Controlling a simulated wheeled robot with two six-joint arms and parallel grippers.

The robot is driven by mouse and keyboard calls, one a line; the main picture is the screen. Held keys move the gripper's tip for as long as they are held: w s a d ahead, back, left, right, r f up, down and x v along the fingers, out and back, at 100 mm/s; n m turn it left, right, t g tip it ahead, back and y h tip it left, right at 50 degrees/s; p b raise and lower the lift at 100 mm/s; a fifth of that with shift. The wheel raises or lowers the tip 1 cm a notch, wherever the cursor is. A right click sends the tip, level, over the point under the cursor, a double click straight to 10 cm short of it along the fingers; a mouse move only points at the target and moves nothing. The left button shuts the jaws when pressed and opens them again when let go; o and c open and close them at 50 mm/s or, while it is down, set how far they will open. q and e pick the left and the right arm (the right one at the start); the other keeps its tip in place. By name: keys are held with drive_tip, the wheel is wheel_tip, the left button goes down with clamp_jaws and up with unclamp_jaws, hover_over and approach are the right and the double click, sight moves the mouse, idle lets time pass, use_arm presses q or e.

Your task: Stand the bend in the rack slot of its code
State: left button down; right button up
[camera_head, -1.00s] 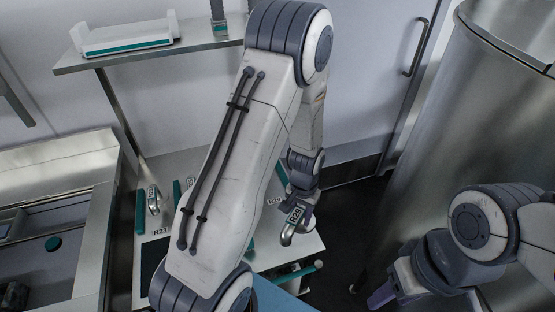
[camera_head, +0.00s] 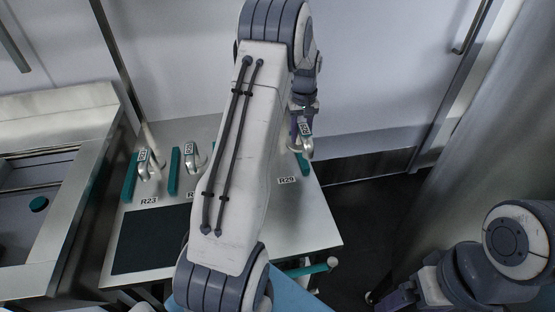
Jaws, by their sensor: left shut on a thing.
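My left gripper (camera_head: 303,112) is shut on a metal bend (camera_head: 307,147) with a small code tag, too small to read surely. The bend hangs at the right end of the steel bench, just behind the R29 label (camera_head: 287,181), beside a teal divider (camera_head: 303,164). I cannot tell whether it touches the rack. Another bend (camera_head: 149,170) stands behind the R23 label (camera_head: 148,200), and one more bend (camera_head: 190,156) stands right of it, between teal dividers. My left arm hides the middle of the rack. My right gripper (camera_head: 397,300) shows only partly at the lower right.
A black mat (camera_head: 150,240) lies on the steel bench (camera_head: 305,235) in front of the rack. A sink unit (camera_head: 60,200) is at left, a large steel vat (camera_head: 490,130) at right. A teal-ended handle (camera_head: 315,268) juts from the bench front.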

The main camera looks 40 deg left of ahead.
use_arm(q)
drive_tip(key=shift+w+a+f, duration=0.1)
drive_tip(key=shift+a, duration=0.4)
drive_tip(key=w+a+f, duration=0.1)
drive_tip(key=a+f, duration=0.2)
drive_tip(key=w+a+f+p, duration=0.1)
drive_tip(key=a+f, duration=0.2)
drive_tip(key=a, duration=0.1)
drive_tip(key=w+a+f, duration=0.1)
drive_tip(key=a+f, duration=0.3)
drive_tip(key=shift+w+f+p, duration=0.1)
drive_tip(key=shift+w+p, duration=0.25)
drive_tip(key=shift+p, duration=0.05)
drive_tip(key=shift+f, duration=0.2)
drive_tip(key=shift+f, duration=0.1)
drive_tip(key=shift+f, duration=0.1)
drive_tip(key=shift+c, duration=2.4)
unclamp_jaws()
drive_tip(key=shift+d, duration=0.1)
